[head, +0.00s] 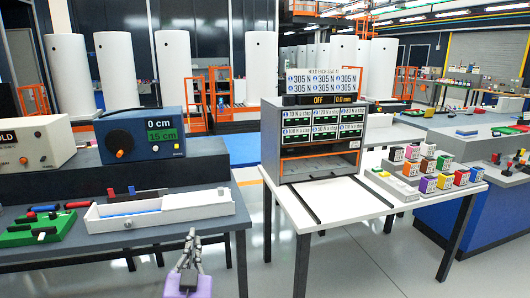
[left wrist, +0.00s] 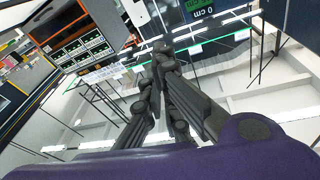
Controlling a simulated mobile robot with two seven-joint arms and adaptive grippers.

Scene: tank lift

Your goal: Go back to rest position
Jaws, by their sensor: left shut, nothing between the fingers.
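My left gripper (head: 191,238) shows at the bottom of the head view, in front of the left table's front edge. Its dark fingers are together with nothing between them, and its purple body is below them. The left wrist view shows the same shut fingers (left wrist: 163,52) from behind, tilted, with the tables and machines beyond them. It appears apart from the table. My right gripper is in neither view.
The left table holds a blue box with a dial (head: 142,134), a white tray (head: 160,211) and a green board (head: 38,231). A white table (head: 345,205) carries a grey cabinet (head: 314,138) and several coloured cubes. Open floor (head: 265,240) lies between the tables.

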